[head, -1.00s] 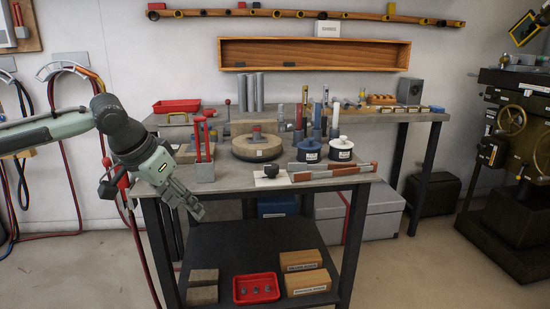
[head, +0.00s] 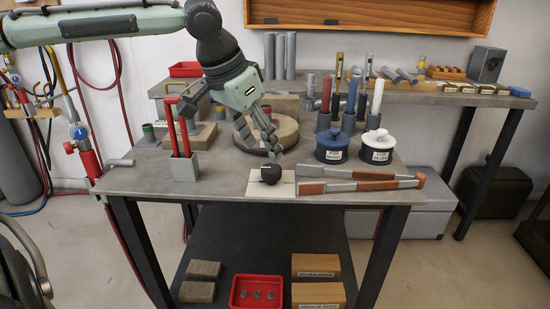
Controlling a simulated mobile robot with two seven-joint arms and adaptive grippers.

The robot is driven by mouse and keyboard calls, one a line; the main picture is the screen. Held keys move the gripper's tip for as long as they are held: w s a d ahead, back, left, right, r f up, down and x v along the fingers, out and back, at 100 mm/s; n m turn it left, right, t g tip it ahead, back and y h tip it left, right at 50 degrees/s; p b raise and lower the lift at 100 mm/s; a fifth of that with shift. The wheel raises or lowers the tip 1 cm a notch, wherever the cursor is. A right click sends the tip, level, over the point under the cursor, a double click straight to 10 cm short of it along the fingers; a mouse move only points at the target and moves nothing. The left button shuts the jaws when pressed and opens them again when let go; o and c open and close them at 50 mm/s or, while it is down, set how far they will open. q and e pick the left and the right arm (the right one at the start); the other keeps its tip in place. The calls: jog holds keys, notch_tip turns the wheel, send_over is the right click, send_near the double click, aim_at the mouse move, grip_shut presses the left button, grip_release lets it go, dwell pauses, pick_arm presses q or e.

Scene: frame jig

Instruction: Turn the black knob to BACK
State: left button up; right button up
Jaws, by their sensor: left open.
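The black knob (head: 271,174) sits on a white plate (head: 254,187) near the front edge of the workbench (head: 225,187). Any markings on the plate are too small to read, so I cannot tell which way the knob points. My left gripper (head: 273,151) reaches in from the upper left, fingers pointing down. Its fingertips are just above and behind the knob in the picture, with nothing visible held. It is open. I cannot see it touching the knob. My right gripper is not in view.
A grey holder with red handles (head: 184,167) stands to the left. A round block (head: 285,132) is behind my gripper.

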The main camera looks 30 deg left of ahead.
aim_at(271, 168)
pick_arm(q)
jog(key=x, duration=0.5)
jog(key=shift+f, duration=0.1)
jog(key=shift+w+f, duration=0.2)
jog(key=shift+f, duration=0.15)
jog(key=c, duration=1.2)
jog(key=shift+o, duration=0.2)
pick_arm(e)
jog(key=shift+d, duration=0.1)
